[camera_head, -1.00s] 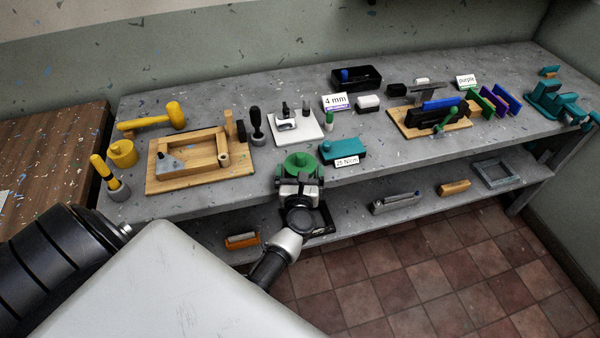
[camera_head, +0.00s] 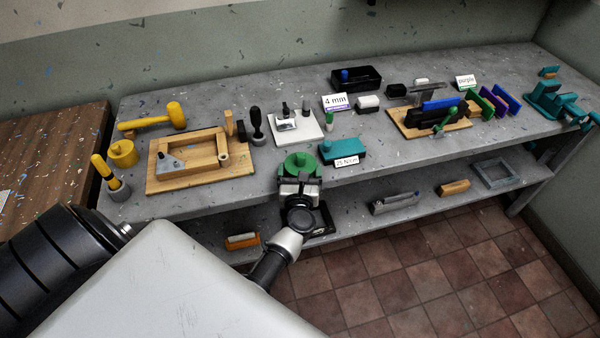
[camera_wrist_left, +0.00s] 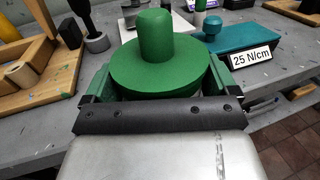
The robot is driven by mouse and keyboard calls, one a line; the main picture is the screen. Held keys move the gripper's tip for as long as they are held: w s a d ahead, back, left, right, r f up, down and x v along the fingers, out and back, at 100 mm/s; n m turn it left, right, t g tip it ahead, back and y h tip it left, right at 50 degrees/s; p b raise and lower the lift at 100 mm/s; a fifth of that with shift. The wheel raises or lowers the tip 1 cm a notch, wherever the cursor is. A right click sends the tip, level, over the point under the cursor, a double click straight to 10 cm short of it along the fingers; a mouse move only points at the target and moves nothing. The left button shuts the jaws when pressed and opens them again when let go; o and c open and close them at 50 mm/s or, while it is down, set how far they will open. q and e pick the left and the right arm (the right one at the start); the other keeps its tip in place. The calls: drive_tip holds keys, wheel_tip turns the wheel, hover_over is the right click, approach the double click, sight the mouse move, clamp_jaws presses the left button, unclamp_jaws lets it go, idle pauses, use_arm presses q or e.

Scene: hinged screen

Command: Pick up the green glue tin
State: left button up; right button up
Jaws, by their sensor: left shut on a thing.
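The green glue tin (camera_head: 300,162) is a round tin with a knob on its lid, at the front edge of the grey workbench. It fills the middle of the left wrist view (camera_wrist_left: 158,72), upright. My left gripper (camera_head: 300,176) is shut on the tin from the front, with a finger on each side of it. The tin's underside is hidden, so I cannot tell whether it touches the bench. My right gripper is not in view.
A teal box (camera_head: 342,148) labelled 25 N/cm stands just right of the tin. A wooden frame board (camera_head: 200,183) lies to the left, and a white plate with small parts (camera_head: 310,130) is behind. A lower shelf (camera_head: 350,217) runs beneath the bench.

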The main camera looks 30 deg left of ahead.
use_arm(q)
wheel_tip(320, 180, up, 10)
drive_tip(key=p, duration=0.8)
drive_tip(key=shift+r, duration=0.1)
drive_tip(key=shift+s+h+b, duration=0.3)
drive_tip(key=shift+s+b, duration=0.05)
drive_tip(key=shift+s, duration=0.05)
drive_tip(key=s+d+r+m+t+h+b, duration=0.3)
drive_tip(key=s+d+m+h+b, duration=0.5)
drive_tip(key=s+d, duration=0.6)
drive_tip(key=w+a+n+y+p, duration=0.2)
drive_tip(key=w+a, duration=0.2)
drive_tip(key=w+a+f+n+g+y+p, duration=0.1)
drive_tip(key=w+a+n+y+p, duration=0.2)
drive_tip(key=w+a, duration=0.2)
drive_tip(key=w+a+f+n+g+y+p, duration=0.1)
drive_tip(key=w+a+n+y+p, duration=0.1)
drive_tip(key=w+a+p, duration=0.1)
drive_tip(key=shift+w+a+f+y, duration=0.1)
drive_tip(key=shift+w+a+y, duration=0.3)
drive_tip(key=shift+w+a, duration=0.45)
drive_tip(key=shift+w+a+f+n+g+y+p, duration=0.15)
drive_tip(key=shift+w+f+n+g+y+p, duration=0.15)
drive_tip(key=shift+w+f+n+g+p, duration=0.15)
drive_tip(key=shift+w, duration=0.15)
